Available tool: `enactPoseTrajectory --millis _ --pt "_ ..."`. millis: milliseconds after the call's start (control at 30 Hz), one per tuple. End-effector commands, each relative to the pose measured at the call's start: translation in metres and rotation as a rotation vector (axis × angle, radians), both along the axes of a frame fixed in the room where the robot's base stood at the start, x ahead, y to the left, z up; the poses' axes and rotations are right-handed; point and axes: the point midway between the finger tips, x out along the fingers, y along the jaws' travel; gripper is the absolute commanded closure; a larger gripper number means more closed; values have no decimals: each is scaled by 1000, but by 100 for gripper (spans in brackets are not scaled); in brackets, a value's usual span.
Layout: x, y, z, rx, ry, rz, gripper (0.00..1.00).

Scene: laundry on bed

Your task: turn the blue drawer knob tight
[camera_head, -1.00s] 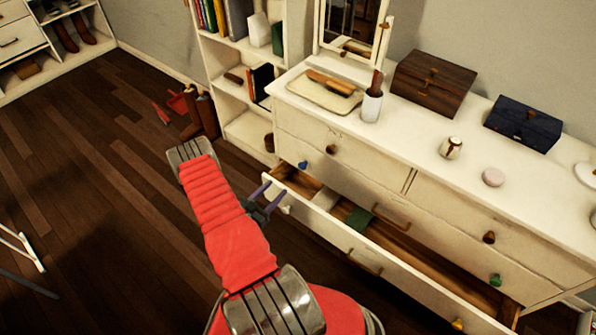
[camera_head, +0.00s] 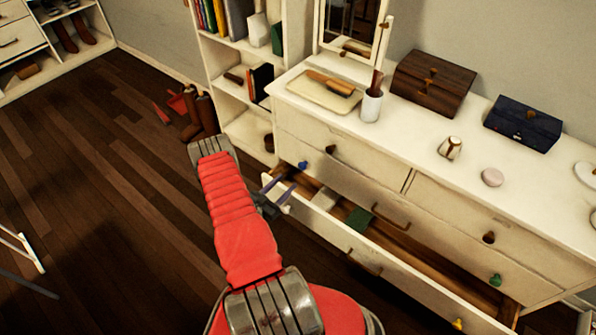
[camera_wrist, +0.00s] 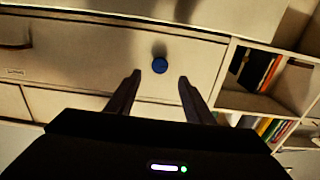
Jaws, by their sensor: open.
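The blue knob (camera_head: 302,164) is on an upper drawer front of the white dresser (camera_head: 345,165), near its left end. In the wrist view the round blue knob (camera_wrist: 160,65) lies just beyond and between the fingertips, with nothing touching it. My gripper (camera_head: 283,186) is open and empty. In the head view it is over the left end of the pulled-out lower drawer, below and left of the blue knob. In the wrist view both dark fingers of my gripper (camera_wrist: 159,77) point at the drawer front.
A lower drawer (camera_head: 385,273) is pulled out beneath, holding a green item (camera_head: 359,219). Other knobs are brown (camera_head: 331,150), green (camera_head: 495,280) and yellow (camera_head: 458,324). A bookshelf (camera_head: 245,55) stands left of the dresser. The floor at left is mostly clear.

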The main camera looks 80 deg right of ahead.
Motion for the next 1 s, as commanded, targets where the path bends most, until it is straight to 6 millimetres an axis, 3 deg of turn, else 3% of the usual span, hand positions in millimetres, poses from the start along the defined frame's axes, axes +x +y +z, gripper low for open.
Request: enactPoseTrajectory --millis 533,1000 --pt "-32 -72 0 -1 -1 -2 52" --pt "-35 -82 0 0 0 0 54"
